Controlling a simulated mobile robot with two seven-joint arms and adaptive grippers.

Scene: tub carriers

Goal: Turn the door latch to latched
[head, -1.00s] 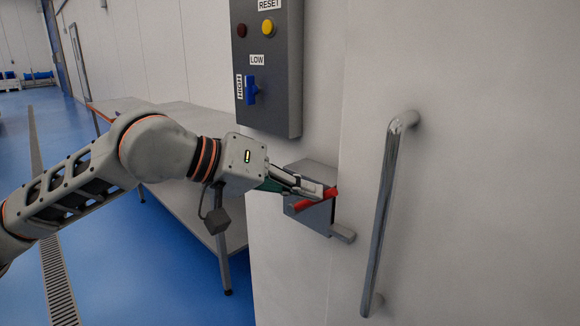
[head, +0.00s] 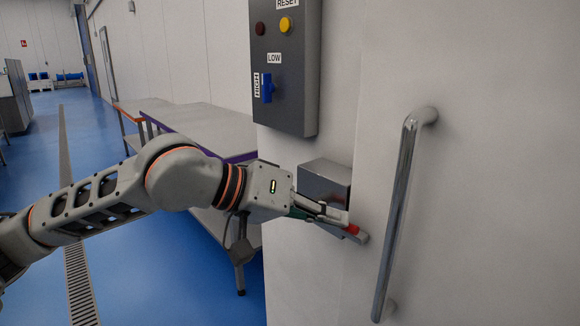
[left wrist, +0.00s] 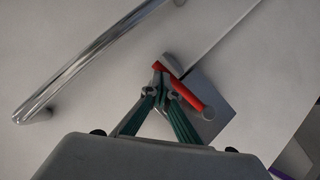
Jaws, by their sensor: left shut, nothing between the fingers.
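The door latch is a grey box (head: 325,178) on the wall beside the door edge, with a red handle (head: 353,229). In the head view only the handle's red end shows past my fingers, low by a small grey keeper (head: 361,238). My left gripper (head: 342,219) is shut and empty, its fingertips against or very close to the handle. In the left wrist view the red handle (left wrist: 188,91) runs slantwise from the box (left wrist: 215,103) to the rounded keeper (left wrist: 173,63). The fingertips (left wrist: 160,74) are beside its far end; contact is unclear. My right gripper is out of view.
A long metal door handle (head: 398,215) stands out from the door right of the latch. A control box (head: 285,100) with buttons and a blue switch hangs above. A metal table (head: 190,122) stands behind my left arm.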

